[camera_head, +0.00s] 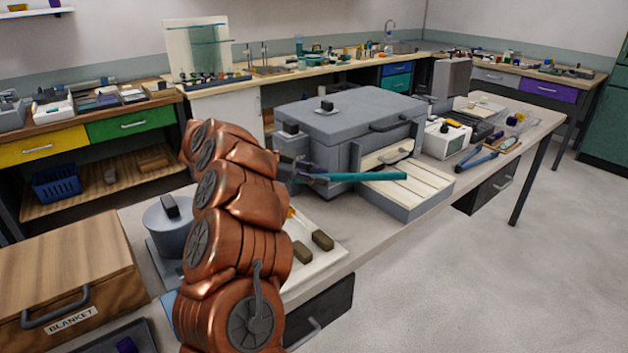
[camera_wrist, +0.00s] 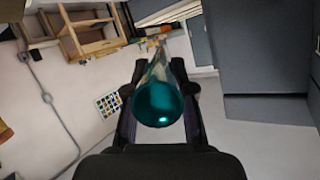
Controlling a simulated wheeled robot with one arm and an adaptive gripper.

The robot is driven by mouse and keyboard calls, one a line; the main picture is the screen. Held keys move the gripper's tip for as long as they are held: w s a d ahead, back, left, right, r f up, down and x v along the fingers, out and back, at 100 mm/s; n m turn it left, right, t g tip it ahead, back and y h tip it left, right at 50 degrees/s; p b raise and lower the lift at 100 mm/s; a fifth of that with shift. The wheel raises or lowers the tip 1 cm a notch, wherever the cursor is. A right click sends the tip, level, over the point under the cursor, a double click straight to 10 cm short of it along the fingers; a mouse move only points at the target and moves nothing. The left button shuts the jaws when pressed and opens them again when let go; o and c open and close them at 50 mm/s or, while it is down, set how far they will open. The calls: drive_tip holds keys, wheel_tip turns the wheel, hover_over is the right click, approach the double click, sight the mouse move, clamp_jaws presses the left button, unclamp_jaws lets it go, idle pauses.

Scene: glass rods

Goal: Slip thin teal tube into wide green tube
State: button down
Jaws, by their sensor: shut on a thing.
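The teal tube (camera_head: 368,177) is held roughly level in front of the grey box-shaped furnace, above its pale slatted shelf. My gripper (camera_head: 308,177) is at the tube's left end, and the tube sticks out to the right. In the wrist view, my gripper (camera_wrist: 158,76) is shut on the teal tube (camera_wrist: 160,104), with a dark finger on each side. The tube's round near end faces the camera and its far part narrows away. I cannot make out a wide green tube for certain in either view.
The grey furnace (camera_head: 350,128) and its slatted shelf (camera_head: 413,182) stand close by the held tube. Blue tools (camera_head: 478,160) lie farther right on the bench. A wooden blanket box (camera_head: 70,265) is at the lower left. Open floor (camera_head: 510,270) lies at the right.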

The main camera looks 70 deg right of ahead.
drive_tip(key=shift+w+d+f+p, duration=0.15)
drive_tip(key=shift+w+d+f, duration=0.3)
drive_tip(key=shift+f, duration=0.2)
drive_tip(key=shift+w+d+f+p, duration=0.2)
drive_tip(key=shift+w+d+f, duration=0.1)
drive_tip(key=shift+d+f, duration=0.25)
drive_tip(key=shift+w+d+f+p, duration=0.15)
drive_tip(key=shift+w+d+f, duration=0.25)
drive_tip(key=shift+f, duration=0.9)
drive_tip(key=c, duration=1)
unclamp_jaws()
drive_tip(key=shift+a, duration=0.1)
drive_tip(key=r+b+v, duration=0.1)
drive_tip(key=v, duration=1.1)
drive_tip(key=shift+r, duration=0.15)
